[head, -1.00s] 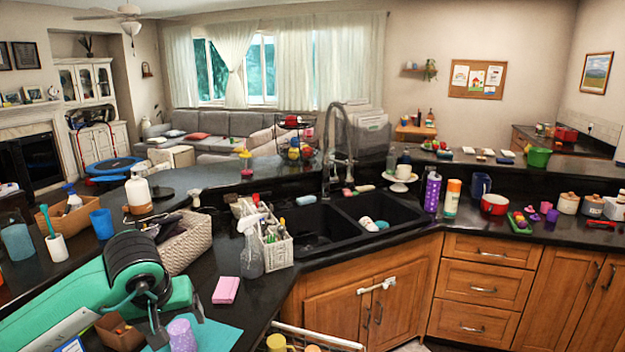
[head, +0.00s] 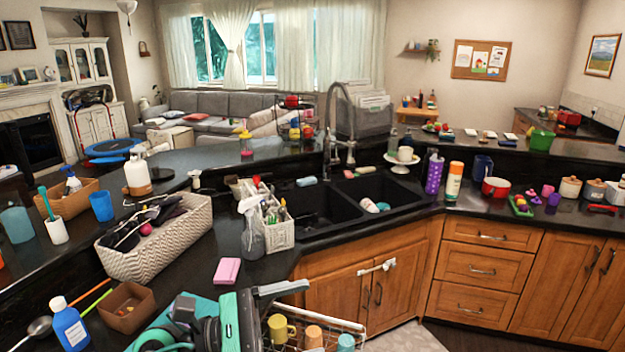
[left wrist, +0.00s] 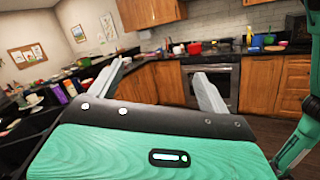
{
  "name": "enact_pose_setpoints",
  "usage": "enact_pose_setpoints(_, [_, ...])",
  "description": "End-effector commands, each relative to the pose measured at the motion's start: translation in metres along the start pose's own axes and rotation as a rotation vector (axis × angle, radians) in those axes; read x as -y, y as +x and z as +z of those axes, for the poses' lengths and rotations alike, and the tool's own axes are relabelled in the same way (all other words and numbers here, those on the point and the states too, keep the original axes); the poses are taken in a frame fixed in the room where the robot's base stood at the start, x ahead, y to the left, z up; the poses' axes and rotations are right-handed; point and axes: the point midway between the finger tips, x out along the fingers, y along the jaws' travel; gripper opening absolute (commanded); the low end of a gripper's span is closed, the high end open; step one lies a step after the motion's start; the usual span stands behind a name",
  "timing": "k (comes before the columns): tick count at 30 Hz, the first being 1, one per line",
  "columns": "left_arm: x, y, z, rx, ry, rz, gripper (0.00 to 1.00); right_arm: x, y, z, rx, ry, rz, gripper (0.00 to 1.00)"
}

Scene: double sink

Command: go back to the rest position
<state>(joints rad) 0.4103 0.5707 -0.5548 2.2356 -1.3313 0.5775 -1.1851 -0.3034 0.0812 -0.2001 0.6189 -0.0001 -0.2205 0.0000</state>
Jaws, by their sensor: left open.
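My left gripper (left wrist: 160,88) is open in the left wrist view. Its two pale grey fingers stand apart with nothing between them. In the head view my left arm is low at the bottom centre, next to the counter corner and a wire rack (head: 342,328) holding cups. Part of this gripper is hard to make out there. My right gripper does not show in either view; a green and dark arm link of mine stands at the right edge of the left wrist view.
A woven basket (head: 155,249), blue bottle (head: 70,329), brown box (head: 127,307), pink sponge (head: 227,271) and spray bottle (head: 252,238) crowd the left counter. The double sink (head: 312,204) is beyond. The left wrist view faces an oven (left wrist: 205,84) and cabinets.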

Motion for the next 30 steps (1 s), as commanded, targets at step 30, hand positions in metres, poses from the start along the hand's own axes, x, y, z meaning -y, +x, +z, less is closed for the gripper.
enact_pose_setpoints(30, [0.116,-0.274,-0.209,-1.241,1.883,-1.753,0.8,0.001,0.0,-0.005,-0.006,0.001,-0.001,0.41])
